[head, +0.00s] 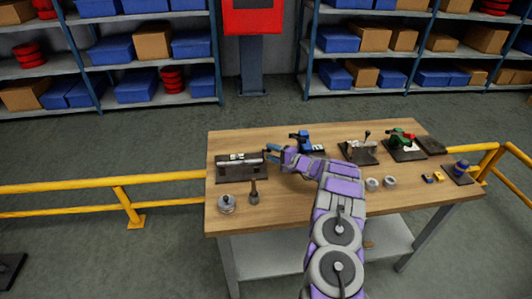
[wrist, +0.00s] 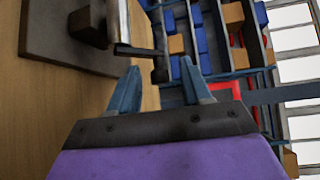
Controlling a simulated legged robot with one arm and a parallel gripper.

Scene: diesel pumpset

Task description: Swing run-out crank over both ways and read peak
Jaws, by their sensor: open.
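The run-out fixture (head: 239,158) is a dark base plate with a pale horizontal shaft at the left of the bench. In the wrist view its dark plate (wrist: 62,35) fills the upper left, and a dark arm, seemingly the crank (wrist: 138,50), ends in a small dark knob (wrist: 160,75). My gripper (head: 271,151) is at the fixture's right end. Its blue fingers (wrist: 160,68) are open, and the knob appears between the tips in the picture. I cannot tell whether they touch it. No dial reading is legible.
A round metal part (head: 227,204) and a dark upright tool (head: 254,192) stand in front of the fixture. A blue device (head: 300,140) stands behind my gripper. Other fixtures, including a green and red one (head: 402,142), fill the right side. Yellow rails (head: 90,186) flank the bench.

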